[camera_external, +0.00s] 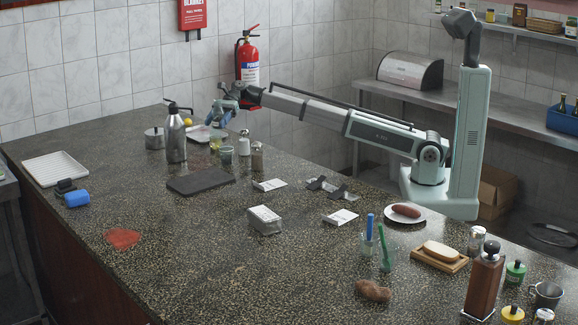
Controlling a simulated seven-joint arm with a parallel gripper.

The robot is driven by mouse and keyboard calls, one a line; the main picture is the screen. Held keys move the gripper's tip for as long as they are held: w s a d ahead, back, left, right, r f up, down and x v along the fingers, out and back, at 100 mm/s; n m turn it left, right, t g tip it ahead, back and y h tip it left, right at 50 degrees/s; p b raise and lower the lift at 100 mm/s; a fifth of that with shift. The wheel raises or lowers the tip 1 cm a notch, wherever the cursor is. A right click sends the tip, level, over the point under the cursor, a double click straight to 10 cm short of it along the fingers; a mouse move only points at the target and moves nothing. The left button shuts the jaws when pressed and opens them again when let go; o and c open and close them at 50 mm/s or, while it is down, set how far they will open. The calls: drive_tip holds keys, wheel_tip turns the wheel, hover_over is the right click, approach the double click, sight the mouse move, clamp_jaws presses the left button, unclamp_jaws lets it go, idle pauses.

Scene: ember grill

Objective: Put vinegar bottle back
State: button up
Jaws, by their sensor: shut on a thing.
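My gripper (216,119) is at the back of the counter, pointing down, at the end of my outstretched arm. It is shut on a small glass bottle with yellowish contents (216,141), which looks like the vinegar bottle. The bottle looks upright. Its top is hidden by the fingers, and I cannot tell whether its base touches the counter or a pale tray (199,134) behind it.
A tall metal flask (175,139) and a pot (154,139) stand to the left. A grey-green cup (226,155) and shakers (257,156) stand close on the right. A dark board (206,180) lies in front.

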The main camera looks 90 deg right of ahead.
drive_tip(key=s+a+n+g, duration=0.1)
drive_tip(key=s+a, duration=0.2)
drive_tip(key=a, duration=0.7)
drive_tip(key=s+a+n+g, duration=0.1)
drive_tip(key=s+a, duration=0.1)
drive_tip(key=a, duration=0.7)
drive_tip(key=n+g+y, duration=0.1)
drive_tip(key=g, duration=0.1)
hover_over(242, 208)
drive_tip(key=shift+a+f, duration=0.15)
drive_tip(key=shift+f, duration=7.35)
drive_tip(key=shift+f, duration=0.15)
drive_tip(key=o, duration=1.2)
drive_tip(key=shift+s+d+r, duration=0.1)
drive_tip(key=shift+d+r, duration=0.1)
drive_tip(key=shift+r, duration=0.05)
drive_tip(key=v, duration=1.1)
drive_tip(key=shift+s+d+r, duration=0.1)
drive_tip(key=shift+d+r, duration=0.05)
drive_tip(key=shift+d, duration=0.1)
